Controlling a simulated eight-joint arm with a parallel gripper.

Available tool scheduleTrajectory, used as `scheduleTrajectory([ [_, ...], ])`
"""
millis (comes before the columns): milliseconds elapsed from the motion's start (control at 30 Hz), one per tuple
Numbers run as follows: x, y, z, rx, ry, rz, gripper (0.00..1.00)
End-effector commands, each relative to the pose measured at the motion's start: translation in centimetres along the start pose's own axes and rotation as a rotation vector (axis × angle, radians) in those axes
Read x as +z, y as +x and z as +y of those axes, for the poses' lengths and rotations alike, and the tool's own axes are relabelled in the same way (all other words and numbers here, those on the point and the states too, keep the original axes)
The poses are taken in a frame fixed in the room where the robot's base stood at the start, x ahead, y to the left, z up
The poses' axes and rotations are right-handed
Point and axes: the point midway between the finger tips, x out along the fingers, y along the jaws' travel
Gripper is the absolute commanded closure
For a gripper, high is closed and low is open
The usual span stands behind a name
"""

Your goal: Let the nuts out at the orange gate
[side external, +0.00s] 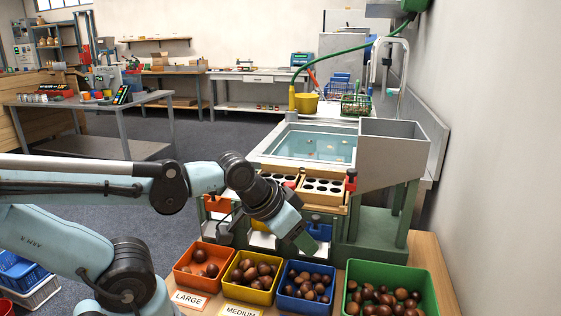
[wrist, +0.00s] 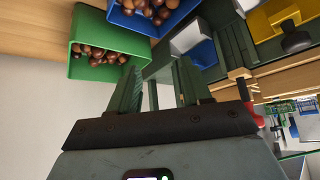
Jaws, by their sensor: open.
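The orange gate (side external: 218,204) shows at the left of the sorter's front in the side view, partly behind my arm. An orange bin (side external: 181,272) labelled LARGE stands below it with a few chestnuts (side external: 212,270) inside. My gripper (side external: 304,243) is in front of the sorter, to the right of the orange gate and near the blue gate (side external: 319,232). In the wrist view my gripper (wrist: 157,85) has its two fingers apart with nothing held between them. The orange gate is not visible in the wrist view.
A yellow bin (side external: 235,285), a blue bin (side external: 283,299) and a green bin (side external: 425,277), all holding chestnuts, line the table's front. The sorter carries a wooden tray with round holes (side external: 323,186), a water basin (side external: 310,145) and a grey hopper (side external: 392,150).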

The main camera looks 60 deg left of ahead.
Motion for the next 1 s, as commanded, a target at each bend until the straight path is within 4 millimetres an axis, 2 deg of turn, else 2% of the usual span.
scheduleTrajectory([
  [267, 0.0, 0.0, 0.0, 0.000, 0.000, 0.000, 0.52],
  [467, -0.7, -0.9, 0.0, 0.000, 0.000, 0.000, 0.82],
  [567, -1.9, -2.8, 0.0, 0.000, 0.000, 0.000, 0.98],
  [600, -2.7, -3.8, 0.0, 0.000, 0.000, 0.000, 1.00],
  [800, -7.2, -10.0, 0.0, 0.000, 0.000, 0.000, 1.00],
  [1000, -10.8, -15.0, 0.0, 0.000, 0.000, 0.000, 1.00],
])
